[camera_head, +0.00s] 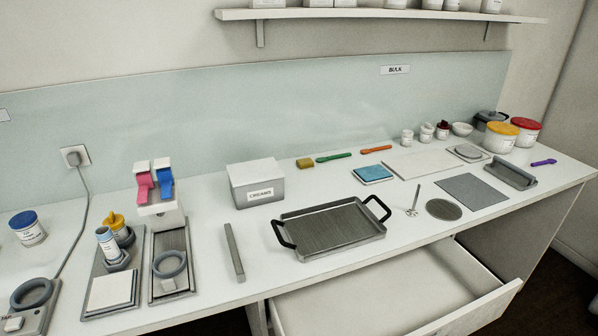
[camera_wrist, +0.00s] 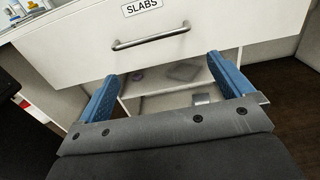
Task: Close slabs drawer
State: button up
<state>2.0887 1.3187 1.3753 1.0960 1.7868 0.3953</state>
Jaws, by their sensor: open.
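The slabs drawer (camera_head: 385,295) stands pulled out from under the counter in the head view, and its visible inside is bare. In the wrist view, the white drawer front (camera_wrist: 75,48) carries a "SLABS" label (camera_wrist: 141,7) and a grey bar handle (camera_wrist: 151,38). My gripper (camera_wrist: 160,75) has its two blue fingers spread apart with nothing between them. The fingers point toward the drawer front, below the handle in the picture. Whether they touch the front cannot be told. My gripper is not seen in the head view.
A black-handled tray (camera_head: 330,228) lies on the counter (camera_head: 420,240) above the drawer. A creams box (camera_head: 256,184) and a grey bar (camera_head: 234,252) lie left of it. Below the drawer, an open shelf (camera_wrist: 150,88) holds a few small items. Dark floor shows at the right.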

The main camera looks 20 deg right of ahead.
jog(key=c, duration=1.1)
jog(key=shift+a+f, duration=0.1)
jog(key=shift+a, duration=0.25)
jog(key=c, duration=0.3)
jog(key=shift+m, duration=0.3)
jog(key=a, duration=0.3)
jog(key=a+f, duration=0.1)
jog(key=a, duration=0.6)
jog(key=shift+s+a+f, duration=0.1)
jog(key=shift+f, duration=0.2)
grip_shut()
jog(key=w+a+r, duration=0.1)
jog(key=w+a, duration=0.2)
jog(key=a, duration=0.8)
jog(key=w, duration=1.3)
jog(key=shift+w, duration=0.3)
jog(key=shift+a+r, duration=0.1)
send_over(316, 321)
jog(key=s, duration=0.1)
jog(key=shift+w, duration=0.55)
